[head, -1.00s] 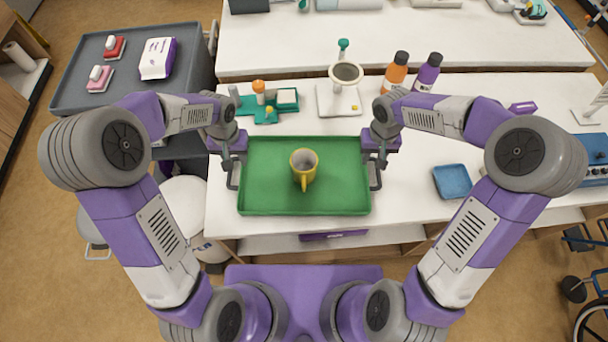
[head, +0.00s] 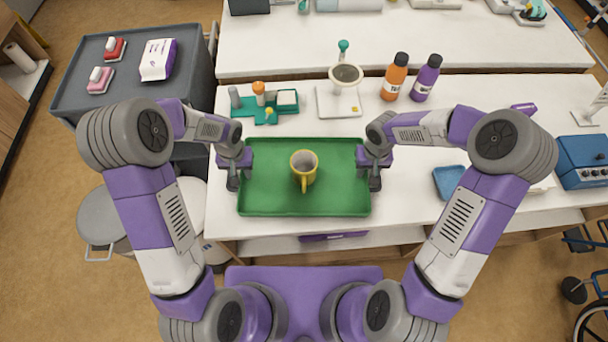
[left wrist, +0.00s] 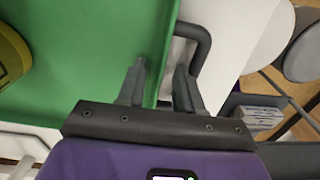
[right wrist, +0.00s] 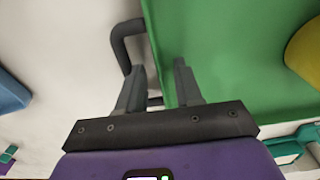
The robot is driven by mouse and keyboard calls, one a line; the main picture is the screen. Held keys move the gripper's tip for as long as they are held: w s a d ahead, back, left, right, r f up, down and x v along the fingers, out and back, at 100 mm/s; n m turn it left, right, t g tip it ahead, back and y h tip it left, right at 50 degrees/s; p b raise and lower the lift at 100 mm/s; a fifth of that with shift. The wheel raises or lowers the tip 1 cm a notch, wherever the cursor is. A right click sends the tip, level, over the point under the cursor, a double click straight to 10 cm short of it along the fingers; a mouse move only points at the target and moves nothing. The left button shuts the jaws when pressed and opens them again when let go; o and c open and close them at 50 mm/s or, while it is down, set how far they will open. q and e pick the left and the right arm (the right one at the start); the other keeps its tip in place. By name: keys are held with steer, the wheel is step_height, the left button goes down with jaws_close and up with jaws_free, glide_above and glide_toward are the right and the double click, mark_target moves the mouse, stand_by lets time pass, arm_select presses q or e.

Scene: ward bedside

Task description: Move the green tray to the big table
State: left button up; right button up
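The green tray (head: 270,207) lies flat on the white table in front of me. It has a dark handle at each end, seen in the left wrist view (left wrist: 205,42) and the right wrist view (right wrist: 120,45). A yellow mug (head: 304,170) stands upright in it. My left gripper (head: 236,184) is at the tray's left end; its fingers are apart, one over the tray, one by the handle. My right gripper (head: 376,183) is at the right end, its fingers also apart on either side of the tray's edge. Contact with the handles is unclear.
Behind the tray are a teal organiser (head: 268,113), a white scale (head: 335,106) with a bowl, an orange bottle (head: 395,78) and a purple bottle (head: 426,79). A blue dish (head: 452,182) lies to the right. Another white table (head: 400,42) stands behind, a grey cart (head: 130,95) at left.

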arm_select(q)
jaws_close()
arm_select(e)
jaws_close()
stand_by(1.2)
